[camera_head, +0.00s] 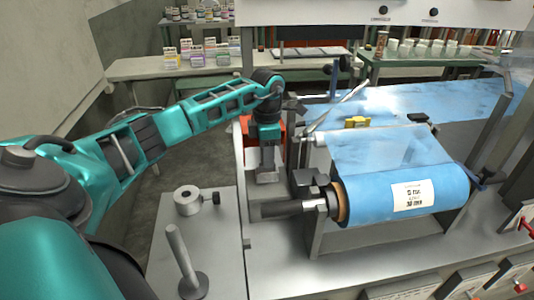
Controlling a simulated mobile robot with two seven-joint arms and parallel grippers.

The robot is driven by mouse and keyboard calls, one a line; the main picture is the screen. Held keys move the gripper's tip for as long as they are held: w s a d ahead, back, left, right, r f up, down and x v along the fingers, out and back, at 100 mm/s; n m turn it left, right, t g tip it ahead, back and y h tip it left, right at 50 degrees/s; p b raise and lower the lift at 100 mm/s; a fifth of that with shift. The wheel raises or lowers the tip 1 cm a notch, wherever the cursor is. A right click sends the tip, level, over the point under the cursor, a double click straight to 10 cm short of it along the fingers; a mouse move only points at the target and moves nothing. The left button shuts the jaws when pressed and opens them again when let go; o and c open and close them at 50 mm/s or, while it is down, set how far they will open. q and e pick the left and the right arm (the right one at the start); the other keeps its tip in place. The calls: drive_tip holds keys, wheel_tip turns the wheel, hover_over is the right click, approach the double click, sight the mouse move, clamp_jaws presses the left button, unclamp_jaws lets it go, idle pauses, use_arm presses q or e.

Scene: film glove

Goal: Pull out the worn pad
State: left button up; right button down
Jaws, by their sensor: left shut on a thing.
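My left gripper (267,172) points down beside the left end of the film machine, in front of an orange-red part (278,130). Its fingers look closed together on something, but the held thing is mostly hidden by the fingers. I cannot make out the worn pad clearly. My right gripper is not in view.
A blue film roll (400,197) with a white label sits on a shaft right of my gripper. A metal collar (187,201) and an upright post (180,258) stand on the grey side table (222,232). Shelves with small boxes and jars are behind.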

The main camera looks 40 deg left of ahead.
use_arm(q)
drive_tip(key=shift+r+p, duration=1.45)
drive_tip(key=shift+r, duration=0.55)
drive_tip(key=shift+r+p, duration=0.8)
drive_tip(key=shift+r, duration=0.7)
